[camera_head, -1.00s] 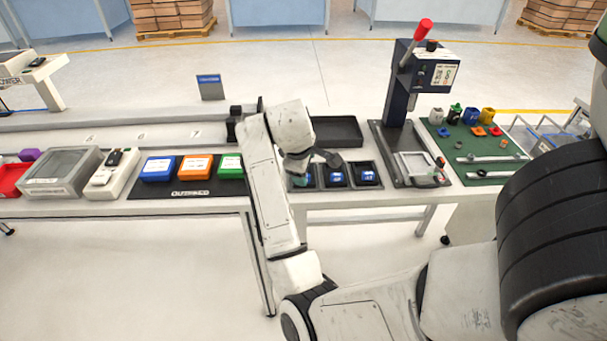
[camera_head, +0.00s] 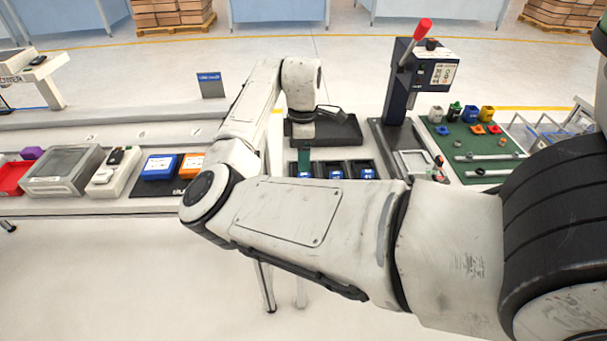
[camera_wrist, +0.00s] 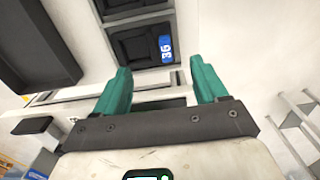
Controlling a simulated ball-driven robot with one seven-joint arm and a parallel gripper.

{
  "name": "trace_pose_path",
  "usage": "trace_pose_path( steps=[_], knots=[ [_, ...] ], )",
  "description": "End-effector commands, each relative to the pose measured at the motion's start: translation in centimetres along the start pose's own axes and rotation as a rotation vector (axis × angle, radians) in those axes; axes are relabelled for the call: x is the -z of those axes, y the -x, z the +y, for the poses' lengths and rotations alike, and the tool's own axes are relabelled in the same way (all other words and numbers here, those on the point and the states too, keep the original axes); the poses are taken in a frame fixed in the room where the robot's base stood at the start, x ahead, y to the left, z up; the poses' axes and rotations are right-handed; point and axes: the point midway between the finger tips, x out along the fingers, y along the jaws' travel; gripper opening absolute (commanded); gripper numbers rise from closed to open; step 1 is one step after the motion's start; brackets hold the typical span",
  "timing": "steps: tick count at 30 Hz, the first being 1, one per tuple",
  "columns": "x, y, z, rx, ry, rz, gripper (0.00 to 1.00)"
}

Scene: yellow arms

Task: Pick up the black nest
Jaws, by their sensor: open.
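Black nests with blue labels stand in a row on the bench in the head view: a left one (camera_head: 304,168), a middle one (camera_head: 334,170) and a right one (camera_head: 364,170). The wrist view shows one black nest (camera_wrist: 138,46) with a blue label, just beyond my fingertips, and part of another (camera_wrist: 122,6) at the top edge. My gripper (camera_wrist: 160,80) has two teal fingers, open and apart with no nest between them. In the head view its teal finger (camera_head: 304,156) shows at the left nest; whether it touches cannot be told.
A large black tray (camera_head: 342,132) lies behind the nests; it also shows in the wrist view (camera_wrist: 28,42). A press with a red handle (camera_head: 408,75) stands to the right, beside a green mat (camera_head: 470,150). Blue and orange boxes (camera_head: 193,166) lie left.

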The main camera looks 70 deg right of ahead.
Motion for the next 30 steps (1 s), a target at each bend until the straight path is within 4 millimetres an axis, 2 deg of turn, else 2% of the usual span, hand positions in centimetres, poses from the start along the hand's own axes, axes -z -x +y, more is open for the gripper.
trace_pose_path(
  steps=[8, 15, 18, 26, 30],
  knots=[
    [0.0, -2.2, -0.1, 0.0, -0.001, 0.001, 0.72],
    [-0.2, -5.6, -0.2, 0.001, -0.001, 0.002, 0.72],
    [-0.2, -6.5, -0.1, 0.0, -0.001, 0.001, 0.72],
    [-0.2, -6.8, -0.1, -0.002, -0.003, 0.0, 0.72],
    [-0.2, -6.8, -0.1, -0.002, -0.003, 0.0, 0.61]
  ],
)
